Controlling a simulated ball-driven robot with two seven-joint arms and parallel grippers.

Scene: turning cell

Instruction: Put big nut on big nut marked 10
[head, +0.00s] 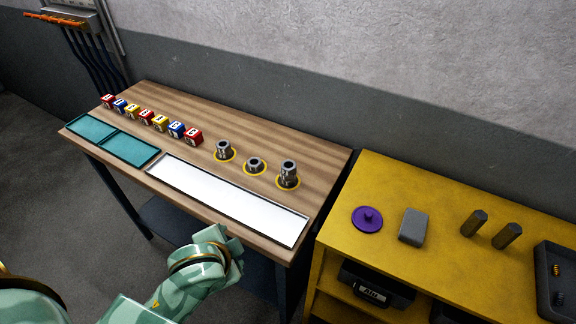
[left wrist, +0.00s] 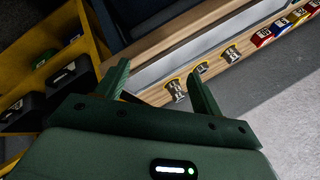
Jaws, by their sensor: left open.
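Three grey metal pieces stand on yellow rings on the wooden table in the head view: a left one (head: 224,149), a low middle one (head: 255,163) and a taller right one (head: 288,172). They look like nuts or stacks of nuts; I cannot read a 10 on any. They also show in the left wrist view as metal pieces (left wrist: 232,54), (left wrist: 203,67) and (left wrist: 177,90). My left gripper (left wrist: 162,82) is open and empty, with the metal pieces beyond its fingers. In the head view its arm is at the bottom centre, in front of the table. My right gripper is out of view.
A white tray (head: 225,200) lies along the table's front edge, with teal trays (head: 130,148) to its left. Several numbered cubes (head: 146,117) stand in a row behind them. A yellow bench (head: 385,265) on the right holds a purple lidlike disc (head: 367,219), a grey block (head: 413,227) and two hexagonal bars (head: 474,223).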

